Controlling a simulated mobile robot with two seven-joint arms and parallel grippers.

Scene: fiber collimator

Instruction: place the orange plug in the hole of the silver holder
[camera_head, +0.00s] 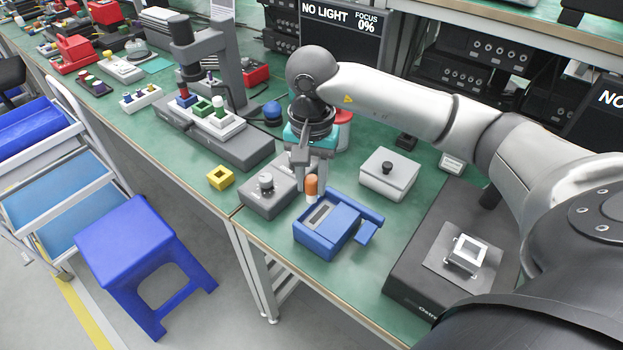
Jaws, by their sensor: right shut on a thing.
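I cannot tell whether the plug's lower end touches the box. A silver square frame with an opening (467,252), which looks like the silver holder, sits on a thin plate on a dark platform at the right, well apart from the plug. My left gripper is not in view.
A white box with a black knob (386,172) is behind right. A yellow square block (220,178) lies left. Bare green tabletop (362,282) lies between the blue box and dark platform (415,265).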

